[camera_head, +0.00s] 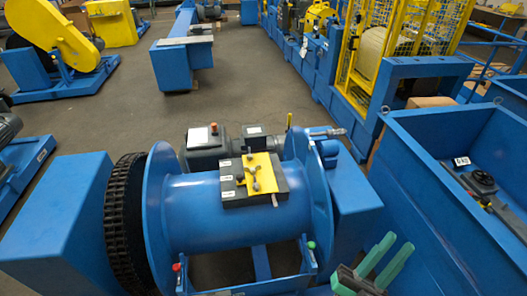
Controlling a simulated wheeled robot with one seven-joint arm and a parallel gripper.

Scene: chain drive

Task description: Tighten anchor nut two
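A blue drum (205,213) with large round flanges lies in the foreground. On top of it sits a dark block (279,178) carrying a yellow plate (265,168) with several small metal nuts or studs (254,186). Small white labels (227,178) run down the block's left side, too small to read, so I cannot tell which nut is number two. My gripper (401,242), with green fingers, is at the lower right, well apart from the block. Its fingers are spread with a gap between them and nothing visible in it.
A black chain wheel (125,225) and a blue housing (60,210) stand left of the drum. A grey motor (205,145) is behind it. A blue bin (440,150) with dark parts fills the right. A bar with red and green buttons (311,245) is in front. Open floor lies beyond.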

